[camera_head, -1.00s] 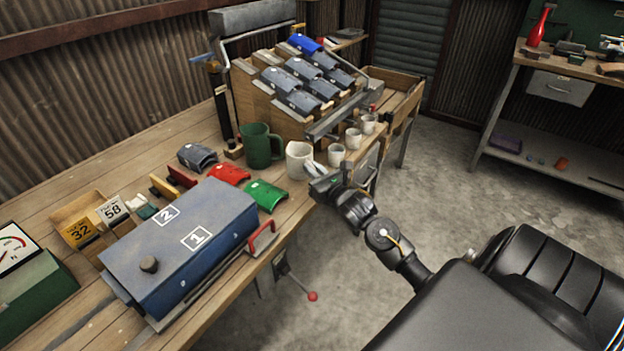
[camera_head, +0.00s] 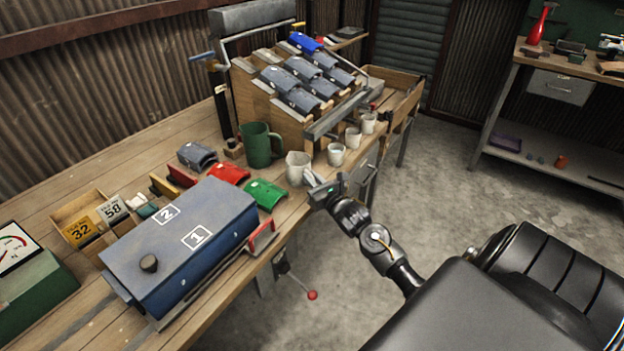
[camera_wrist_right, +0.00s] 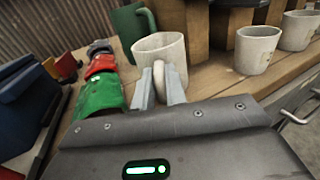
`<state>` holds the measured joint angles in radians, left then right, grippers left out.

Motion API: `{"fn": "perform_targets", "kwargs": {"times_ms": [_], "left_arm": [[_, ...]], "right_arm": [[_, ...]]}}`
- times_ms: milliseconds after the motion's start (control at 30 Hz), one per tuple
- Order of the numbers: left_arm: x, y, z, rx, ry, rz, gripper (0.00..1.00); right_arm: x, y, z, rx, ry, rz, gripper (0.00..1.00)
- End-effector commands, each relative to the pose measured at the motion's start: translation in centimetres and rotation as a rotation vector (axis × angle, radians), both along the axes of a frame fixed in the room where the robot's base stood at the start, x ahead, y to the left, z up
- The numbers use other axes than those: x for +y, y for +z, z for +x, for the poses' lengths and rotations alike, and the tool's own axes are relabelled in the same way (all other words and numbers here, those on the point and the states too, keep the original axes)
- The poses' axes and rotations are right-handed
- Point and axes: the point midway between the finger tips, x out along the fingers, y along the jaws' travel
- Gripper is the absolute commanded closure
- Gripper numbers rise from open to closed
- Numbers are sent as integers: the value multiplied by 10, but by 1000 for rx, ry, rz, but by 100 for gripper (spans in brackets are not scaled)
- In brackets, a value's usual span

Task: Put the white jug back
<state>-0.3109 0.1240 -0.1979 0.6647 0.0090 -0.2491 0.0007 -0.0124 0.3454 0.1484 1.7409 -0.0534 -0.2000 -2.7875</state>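The white jug (camera_head: 298,168) is near the front edge of the workbench, in front of the green mug (camera_head: 257,145). In the right wrist view the jug (camera_wrist_right: 158,52) is just ahead, its handle facing me. My right gripper (camera_head: 311,180) is at the jug's handle. In the right wrist view its fingers (camera_wrist_right: 160,88) lie either side of the handle, close around it. The jug looks roughly upright. I cannot tell whether its base touches the bench. My left gripper is not in view.
Several small white cups (camera_head: 336,155) line the bench edge to the right. Red (camera_head: 229,173) and green (camera_head: 265,194) curved pieces lie left of the jug, beside the blue box (camera_head: 184,250). A rack of grey curved pieces (camera_head: 305,68) stands behind.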

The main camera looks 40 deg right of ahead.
Motion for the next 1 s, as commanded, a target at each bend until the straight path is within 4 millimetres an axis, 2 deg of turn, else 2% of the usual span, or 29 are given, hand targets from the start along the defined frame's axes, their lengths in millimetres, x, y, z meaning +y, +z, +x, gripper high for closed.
{"fn": "perform_targets", "kwargs": {"times_ms": [33,167,533,667,1000], "left_arm": [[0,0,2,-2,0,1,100],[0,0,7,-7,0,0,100],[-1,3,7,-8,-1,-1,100],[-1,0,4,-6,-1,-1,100],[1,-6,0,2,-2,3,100]], "right_arm": [[0,-1,0,1,0,0,82],[0,0,0,1,0,0,65],[0,3,-3,1,1,0,65],[2,1,-23,3,1,-3,65],[10,2,-92,3,2,-1,65]]}}
